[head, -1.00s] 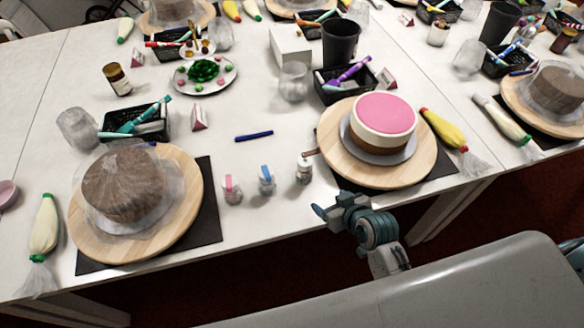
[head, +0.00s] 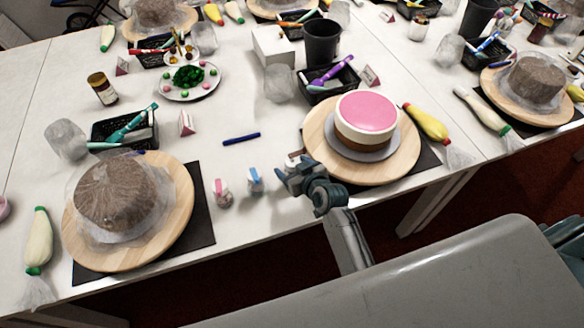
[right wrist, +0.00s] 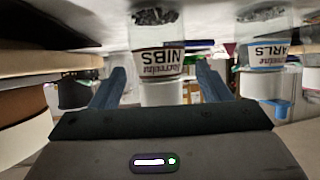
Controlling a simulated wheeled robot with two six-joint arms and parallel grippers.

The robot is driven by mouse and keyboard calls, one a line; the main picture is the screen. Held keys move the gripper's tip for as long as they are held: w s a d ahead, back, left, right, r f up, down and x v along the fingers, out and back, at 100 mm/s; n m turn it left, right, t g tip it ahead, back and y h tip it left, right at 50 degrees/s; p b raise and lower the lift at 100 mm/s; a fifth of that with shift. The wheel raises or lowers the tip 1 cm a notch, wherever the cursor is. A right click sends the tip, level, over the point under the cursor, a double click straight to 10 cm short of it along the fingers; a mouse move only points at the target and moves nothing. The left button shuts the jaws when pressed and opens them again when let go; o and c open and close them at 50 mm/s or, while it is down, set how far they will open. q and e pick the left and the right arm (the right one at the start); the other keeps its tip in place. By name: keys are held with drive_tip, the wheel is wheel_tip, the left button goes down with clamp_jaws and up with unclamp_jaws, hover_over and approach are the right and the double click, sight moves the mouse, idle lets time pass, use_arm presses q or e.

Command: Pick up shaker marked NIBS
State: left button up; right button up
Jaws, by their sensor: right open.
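The shaker marked NIBS (right wrist: 160,62) has a clear body with dark bits, a brown-and-white label and a pale cap. It appears upside down in the right wrist view, between the two blue fingers of my right gripper (right wrist: 161,80). The fingers are open, with a gap showing on each side of it. In the head view my right gripper (head: 288,174) is at the table's front edge and hides most of this shaker (head: 293,161). My left gripper is not in view.
A blue-topped shaker (head: 255,182), labelled ARLS as far as it shows in the wrist view (right wrist: 262,52), stands close by. A pink-topped shaker (head: 222,192) is further left. A wooden turntable (head: 398,165) with a pink-topped cake (head: 368,112) is right of the gripper.

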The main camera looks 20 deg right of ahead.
drive_tip(key=shift+x, duration=1.25)
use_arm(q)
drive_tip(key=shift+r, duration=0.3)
use_arm(e)
drive_tip(key=c, duration=1.2)
drive_tip(key=shift+o, duration=0.2)
drive_tip(key=shift+r, duration=0.15)
